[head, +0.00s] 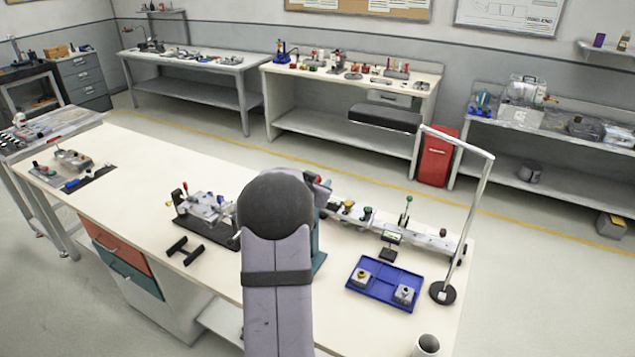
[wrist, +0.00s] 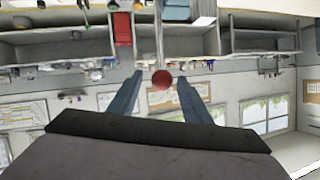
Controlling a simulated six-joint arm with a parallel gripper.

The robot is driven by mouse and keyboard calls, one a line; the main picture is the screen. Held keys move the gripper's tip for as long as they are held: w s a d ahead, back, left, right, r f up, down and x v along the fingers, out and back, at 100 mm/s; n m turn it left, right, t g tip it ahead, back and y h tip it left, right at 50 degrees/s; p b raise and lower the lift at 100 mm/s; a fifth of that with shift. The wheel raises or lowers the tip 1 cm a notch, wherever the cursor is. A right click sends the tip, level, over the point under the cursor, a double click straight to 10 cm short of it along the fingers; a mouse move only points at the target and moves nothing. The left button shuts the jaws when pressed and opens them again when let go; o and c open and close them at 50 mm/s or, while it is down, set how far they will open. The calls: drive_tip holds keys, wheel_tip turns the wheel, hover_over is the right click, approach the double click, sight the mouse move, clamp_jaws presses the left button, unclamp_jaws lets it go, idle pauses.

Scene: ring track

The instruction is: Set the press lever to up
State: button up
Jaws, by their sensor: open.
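In the head view my own arm hides most of the press (head: 320,245); only a teal strip of its frame shows at the arm's right edge. In the wrist view a round red knob (wrist: 162,80), seemingly the press lever's end, sits between the tips of my gripper (wrist: 160,76). The two blue-grey fingers are apart, with a gap on each side of the knob. The lever's rod and its angle cannot be made out. My gripper is mostly hidden behind my arm in the head view.
A blue tray (head: 385,284) with two small blocks lies right of my arm. A tall bent metal stand (head: 467,220) rises beside it. A clamp fixture (head: 205,212) and a black handle piece (head: 184,250) lie left.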

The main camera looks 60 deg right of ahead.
drive_tip(key=b+v, duration=0.1)
drive_tip(key=v, duration=0.3)
drive_tip(key=shift+a, duration=0.15)
idle(0.4)
